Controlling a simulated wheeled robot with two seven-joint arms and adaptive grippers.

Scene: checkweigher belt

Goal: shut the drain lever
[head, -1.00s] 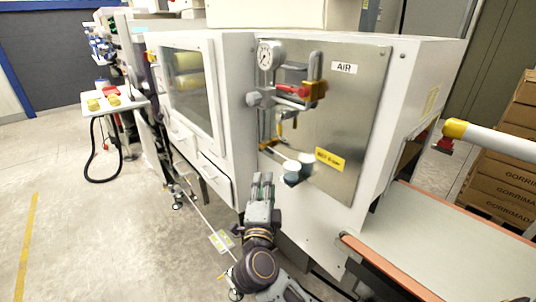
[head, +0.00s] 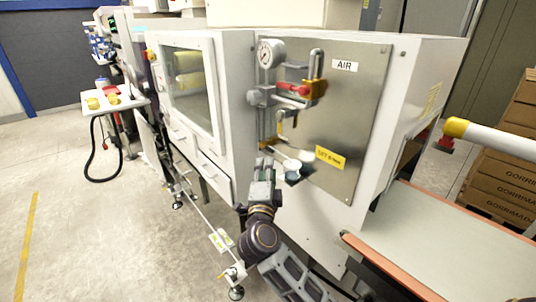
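An air unit with a gauge (head: 269,53) is mounted on the steel panel (head: 355,110) marked AIR. A red handle (head: 297,88) lies roughly level across it. A small yellow lever (head: 280,127) hangs below, pointing down; I cannot tell for sure that it is the drain lever. My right gripper (head: 265,164) points up just left of the cups and below the yellow lever, apart from the lever. Its fingers are close together, and any gap is too small to judge. My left gripper is out of view.
A yellow label (head: 329,158) is on the panel right of the cups. A conveyor belt (head: 450,235) runs at lower right, under a white bar with a yellow end (head: 456,127). A windowed cabinet (head: 190,90) stands left. The floor at left is open.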

